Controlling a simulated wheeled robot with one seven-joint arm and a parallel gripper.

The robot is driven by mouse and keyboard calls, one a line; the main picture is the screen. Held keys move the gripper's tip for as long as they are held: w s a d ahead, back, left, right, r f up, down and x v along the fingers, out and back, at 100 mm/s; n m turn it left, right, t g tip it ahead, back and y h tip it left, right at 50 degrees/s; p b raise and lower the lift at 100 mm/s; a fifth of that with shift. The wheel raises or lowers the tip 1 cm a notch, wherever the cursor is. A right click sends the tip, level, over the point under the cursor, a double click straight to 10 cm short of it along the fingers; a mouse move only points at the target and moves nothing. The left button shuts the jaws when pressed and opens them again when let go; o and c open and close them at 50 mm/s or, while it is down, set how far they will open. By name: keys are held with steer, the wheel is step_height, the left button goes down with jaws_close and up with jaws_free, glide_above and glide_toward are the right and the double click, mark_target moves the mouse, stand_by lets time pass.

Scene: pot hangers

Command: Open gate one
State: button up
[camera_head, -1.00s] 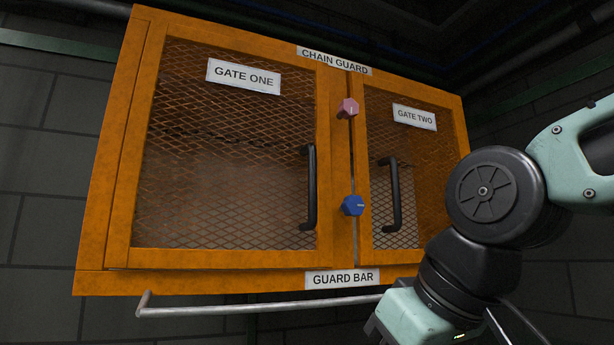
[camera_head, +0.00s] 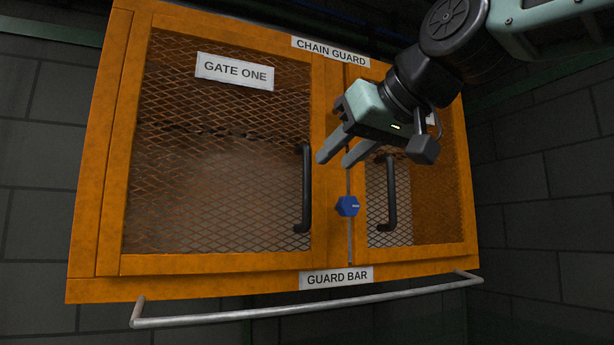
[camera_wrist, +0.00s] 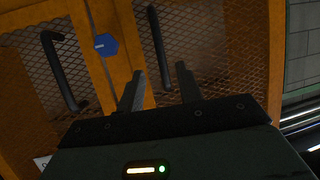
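Gate one is the left mesh door with an orange frame (camera_head: 124,150) and a "GATE ONE" label (camera_head: 234,71); it looks shut. Its black handle (camera_head: 307,190) stands upright near the right edge of the door and also shows in the wrist view (camera_wrist: 62,72). A blue knob (camera_head: 347,206) sits on the strip between the gates, and it shows in the wrist view (camera_wrist: 106,45). My gripper (camera_head: 334,162) is open and empty, in front of the upper middle strip, right of the gate one handle and above the blue knob.
Gate two, with its black handle (camera_head: 390,192), looks shut on the right, partly covered by my arm. A grey guard bar (camera_head: 300,308) runs along the front below the cabinet, under a "GUARD BAR" label (camera_head: 336,278). The space before gate one is clear.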

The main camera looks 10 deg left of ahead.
mark_target(309, 184)
steer(key=p+x, duration=0.3)
steer(key=x, duration=0.7)
steer(key=shift+d, duration=0.1)
steer(key=shift+s, duration=0.1)
jaws_close()
